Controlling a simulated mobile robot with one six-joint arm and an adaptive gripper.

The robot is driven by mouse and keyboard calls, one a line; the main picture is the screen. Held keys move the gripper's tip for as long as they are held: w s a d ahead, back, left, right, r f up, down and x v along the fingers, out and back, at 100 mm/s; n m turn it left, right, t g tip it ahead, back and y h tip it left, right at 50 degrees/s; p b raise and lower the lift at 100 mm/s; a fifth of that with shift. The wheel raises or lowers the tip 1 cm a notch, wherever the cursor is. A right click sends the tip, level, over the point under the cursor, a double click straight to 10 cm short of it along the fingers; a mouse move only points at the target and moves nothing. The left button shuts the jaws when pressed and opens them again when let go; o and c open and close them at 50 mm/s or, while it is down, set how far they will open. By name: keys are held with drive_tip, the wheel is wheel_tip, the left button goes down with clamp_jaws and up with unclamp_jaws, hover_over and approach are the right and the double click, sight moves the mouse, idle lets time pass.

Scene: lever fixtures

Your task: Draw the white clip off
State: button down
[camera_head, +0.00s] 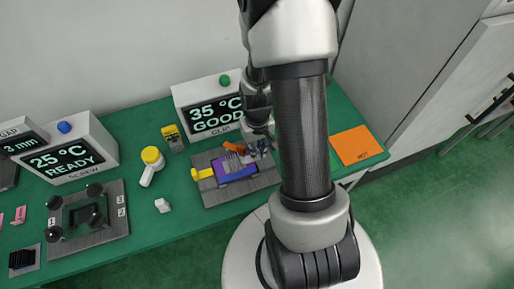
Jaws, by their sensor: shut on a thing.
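My gripper (262,147) is low over the right part of the grey clip fixture (212,194). It is shut on a small part there, most likely the white clip, which the fingers and arm hide. In the fixture lies a purple block (238,172) with grey fins on top. A yellow handle (203,174) sticks out at its left, and an orange lever (234,148) stands behind it, close to the fingers. A small white piece (163,205) lies loose on the bench left of the fixture; I cannot tell what it is.
A display (212,112) behind the fixture reads 35 °C GOOD. The screw fixture (115,240) is further left. An orange mat (356,145) lies at the right on the green bench.

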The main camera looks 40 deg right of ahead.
idle(0.4)
drive_tip(key=d, duration=0.1)
drive_tip(key=s+d, duration=0.1)
drive_tip(key=d, duration=0.3)
drive_tip(key=shift+s, duration=0.25)
drive_tip(key=shift+a, duration=0.15)
drive_tip(key=c, duration=1.6)
unclamp_jaws()
drive_tip(key=shift+r, duration=0.1)
wheel_tip(320, 180, up, 12)
